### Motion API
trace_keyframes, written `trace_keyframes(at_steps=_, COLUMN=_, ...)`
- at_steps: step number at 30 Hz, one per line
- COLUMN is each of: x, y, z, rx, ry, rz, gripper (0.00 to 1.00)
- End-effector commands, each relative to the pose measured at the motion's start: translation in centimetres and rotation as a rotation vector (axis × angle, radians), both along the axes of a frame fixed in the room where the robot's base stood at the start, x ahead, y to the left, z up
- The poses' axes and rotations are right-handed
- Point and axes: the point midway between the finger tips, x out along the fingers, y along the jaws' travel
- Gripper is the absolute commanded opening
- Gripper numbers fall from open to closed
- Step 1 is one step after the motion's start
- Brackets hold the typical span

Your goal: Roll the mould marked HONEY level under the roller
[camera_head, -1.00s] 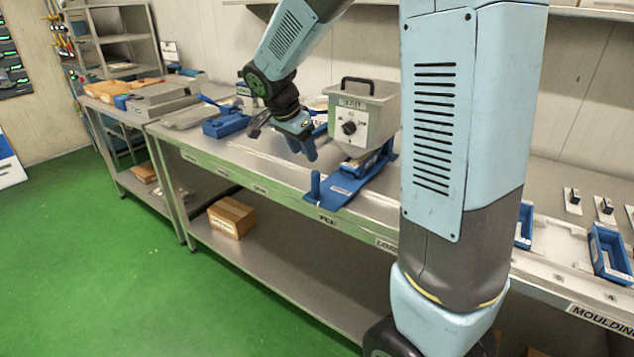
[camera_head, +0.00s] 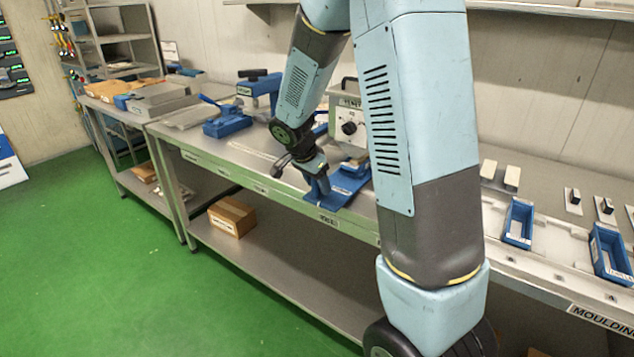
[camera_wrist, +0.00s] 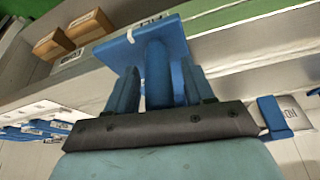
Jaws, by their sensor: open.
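My gripper (camera_head: 319,186) is open, with its blue fingers also in the wrist view (camera_wrist: 159,78). They stand on either side of an upright blue post (camera_wrist: 156,70) with a gap on both sides. The post rises from a blue sliding plate (camera_wrist: 112,52), which also shows on the bench in the head view (camera_head: 350,181). A pale block (camera_wrist: 289,117) at the right of the wrist view carries part of a label, upside down, seemingly HON. A blue frame with a black knob (camera_head: 259,88), possibly the roller, stands farther left.
Blue trays (camera_head: 518,221) and small blocks lie on the bench at the right. A blue holder (camera_head: 227,122) stands left of my gripper. A cardboard box (camera_head: 231,216) is on the lower shelf. The green floor in front is clear.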

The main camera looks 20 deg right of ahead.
Motion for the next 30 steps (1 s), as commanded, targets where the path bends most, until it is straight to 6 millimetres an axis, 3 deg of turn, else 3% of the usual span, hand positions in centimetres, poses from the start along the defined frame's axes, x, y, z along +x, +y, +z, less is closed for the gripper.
trace_keyframes(at_steps=7, x=0.01, y=-0.01, z=-0.03, rx=0.000, ry=-0.001, rz=0.000, gripper=0.53)
trace_keyframes(at_steps=23, x=0.04, y=0.01, z=0.00, rx=0.000, ry=-0.001, rz=0.000, gripper=0.02)
trace_keyframes(at_steps=30, x=0.05, y=0.01, z=0.02, rx=0.001, ry=-0.002, rz=0.001, gripper=0.00)
